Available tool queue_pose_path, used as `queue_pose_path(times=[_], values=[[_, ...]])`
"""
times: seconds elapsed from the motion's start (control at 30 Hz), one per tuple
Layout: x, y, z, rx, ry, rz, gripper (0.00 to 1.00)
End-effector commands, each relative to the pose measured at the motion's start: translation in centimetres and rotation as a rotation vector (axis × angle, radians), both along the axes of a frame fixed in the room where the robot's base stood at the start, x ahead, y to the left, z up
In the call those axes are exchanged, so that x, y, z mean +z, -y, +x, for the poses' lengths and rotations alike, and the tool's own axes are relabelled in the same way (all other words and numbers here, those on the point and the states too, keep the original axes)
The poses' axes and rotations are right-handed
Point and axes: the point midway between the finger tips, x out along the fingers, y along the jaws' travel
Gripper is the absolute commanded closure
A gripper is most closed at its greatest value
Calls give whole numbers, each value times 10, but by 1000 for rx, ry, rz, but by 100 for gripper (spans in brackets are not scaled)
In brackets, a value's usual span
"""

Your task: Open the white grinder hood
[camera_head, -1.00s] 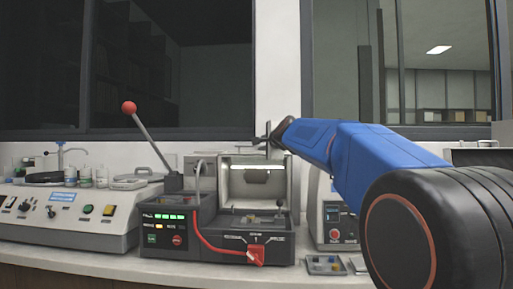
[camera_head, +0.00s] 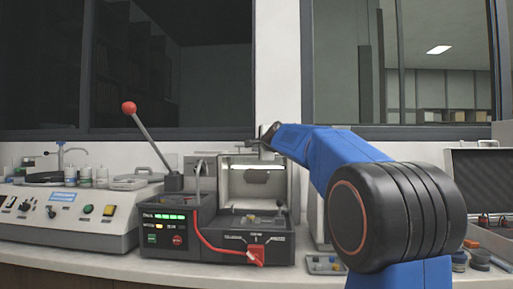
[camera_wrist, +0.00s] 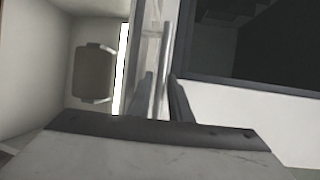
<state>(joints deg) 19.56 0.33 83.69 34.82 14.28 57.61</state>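The white grinder hood (camera_head: 237,160) is a pale box-like cover on the black machine (camera_head: 220,222), left of centre in the head view. Its front shows a lit interior with a bright strip, and its top edge is pale. My gripper (camera_head: 265,141) is at the hood's upper right edge. In the wrist view the two dark fingers (camera_wrist: 163,98) stand apart, with a thin pale upright edge or bar between them. I cannot tell whether they touch it.
A lever with a red knob (camera_head: 129,108) rises left of the hood. A red switch handle (camera_head: 256,254) is on the machine's front. A beige control unit (camera_head: 60,215) stands at left. An open case (camera_head: 478,180) and small items are at right. Dark-framed windows are behind.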

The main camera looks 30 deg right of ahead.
Motion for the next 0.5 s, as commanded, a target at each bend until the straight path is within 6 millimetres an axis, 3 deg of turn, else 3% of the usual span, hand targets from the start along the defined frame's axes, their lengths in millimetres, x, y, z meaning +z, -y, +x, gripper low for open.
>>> queue_pose_path(times=[0.03,0.07,0.33,0.5], values=[[0,0,0,0,0,0,93],[0,0,0,0,0,0,100],[0,-2,-2,0,-1,0,100],[1,-11,-16,1,0,-1,100]])
